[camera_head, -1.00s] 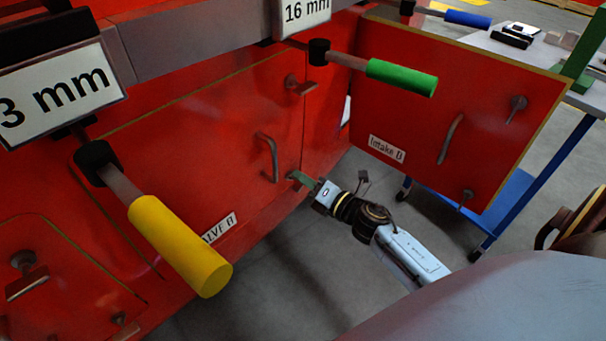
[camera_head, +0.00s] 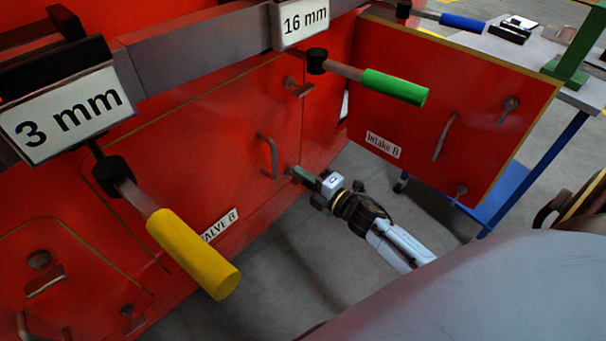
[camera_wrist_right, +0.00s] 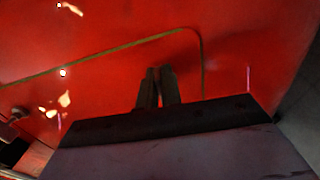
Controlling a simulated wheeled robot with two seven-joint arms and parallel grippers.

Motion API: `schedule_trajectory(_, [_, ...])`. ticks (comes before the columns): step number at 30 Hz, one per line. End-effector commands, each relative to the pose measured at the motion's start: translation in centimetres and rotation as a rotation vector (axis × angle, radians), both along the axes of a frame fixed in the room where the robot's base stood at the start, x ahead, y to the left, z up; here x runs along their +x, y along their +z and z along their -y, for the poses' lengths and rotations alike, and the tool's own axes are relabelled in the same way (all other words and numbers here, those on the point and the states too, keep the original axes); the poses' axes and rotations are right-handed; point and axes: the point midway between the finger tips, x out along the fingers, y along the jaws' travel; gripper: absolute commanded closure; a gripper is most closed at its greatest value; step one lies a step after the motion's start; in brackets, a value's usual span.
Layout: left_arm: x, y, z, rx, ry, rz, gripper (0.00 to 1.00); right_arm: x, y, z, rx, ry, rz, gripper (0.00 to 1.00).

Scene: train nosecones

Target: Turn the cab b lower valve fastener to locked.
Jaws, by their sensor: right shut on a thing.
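The red valve door (camera_head: 215,140) bears a "VALVE B" label (camera_head: 220,226), a curved handle (camera_head: 269,156) and an upper fastener (camera_head: 299,88). My right gripper (camera_head: 298,173) is at the door's lower right corner, where the lower valve fastener sits. Its fingers are shut on that fastener and hide nearly all of it, so its angle cannot be read. In the right wrist view the two dark fingers (camera_wrist_right: 158,76) point at the red panel, close together, near the rounded corner of the door's outline. My left gripper is not in view.
The open "Intake B" door (camera_head: 450,110) stands to the right of my right arm. Yellow (camera_head: 193,254) and green (camera_head: 395,87) tool handles hang in front of the panel. A blue-framed cart (camera_head: 535,165) stands behind the intake door. Grey floor (camera_head: 290,270) is clear below.

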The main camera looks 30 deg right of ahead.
Motion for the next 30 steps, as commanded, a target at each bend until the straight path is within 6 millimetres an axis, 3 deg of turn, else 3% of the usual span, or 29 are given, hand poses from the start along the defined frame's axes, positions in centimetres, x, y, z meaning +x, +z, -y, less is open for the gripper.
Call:
schedule_trajectory(11, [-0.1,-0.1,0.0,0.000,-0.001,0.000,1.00,0.0,0.0,0.0,0.009,0.000,-0.001,1.00])
schedule_trajectory(17, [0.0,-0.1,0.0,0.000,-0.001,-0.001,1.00,0.0,0.0,0.0,0.007,0.000,-0.001,0.72])
schedule_trajectory(26, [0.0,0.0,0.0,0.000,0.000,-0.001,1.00,-0.1,0.0,0.0,0.006,0.000,-0.002,0.72])
schedule_trajectory(30, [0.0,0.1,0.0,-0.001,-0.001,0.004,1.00,-1.4,-0.1,0.4,0.007,-0.002,-0.005,0.72])
